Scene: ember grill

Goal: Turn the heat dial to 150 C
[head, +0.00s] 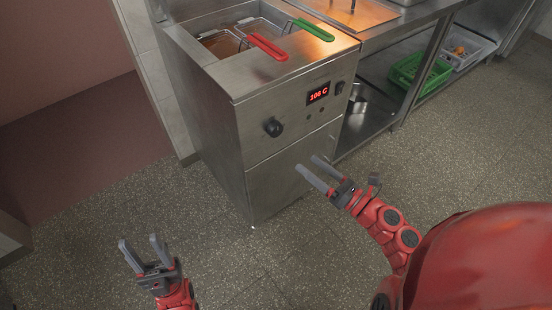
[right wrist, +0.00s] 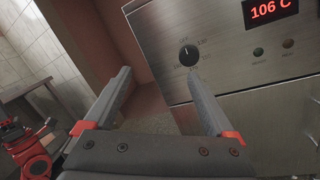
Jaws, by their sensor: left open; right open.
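The black heat dial (head: 273,127) is on the front panel of a steel fryer (head: 222,125). In the right wrist view the dial (right wrist: 188,55) has a white pointer line and small markings around it, too small to read surely. The red display (head: 318,94) reads 106 C; it also shows in the right wrist view (right wrist: 270,10). My right gripper (head: 319,168) is open and empty, in front of the fryer, below and right of the dial in the head view. In the right wrist view its fingers (right wrist: 160,82) are apart, below the dial. My left gripper (head: 142,248) is open and empty over the floor.
Baskets with red (head: 267,46) and green (head: 312,30) handles sit on the fryer top. Floor in front is clear.

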